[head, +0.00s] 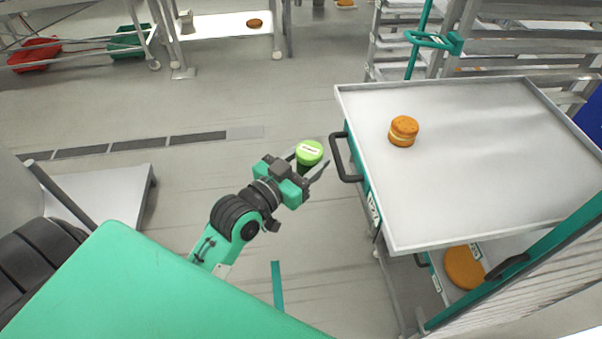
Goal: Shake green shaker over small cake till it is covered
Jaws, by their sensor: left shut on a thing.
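The green shaker (309,152) has a bright green lid with a pale label. My left gripper (308,170) is shut on it and holds it in the air, to the left of the metal trolley top. The shaker looks roughly upright; its lower body is mostly hidden by the fingers. The small cake (403,131) is a round, orange-brown layered cake with a pale filling band. It stands on the trolley top (470,180) near its left side, to the right of the gripper and apart from it. My right gripper is not in view.
A black handle (342,158) juts from the trolley's left side, close to the gripper. A larger brown cake (464,268) lies on a lower level. Racks with a teal frame (434,41) stand behind. Most of the trolley top is bare.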

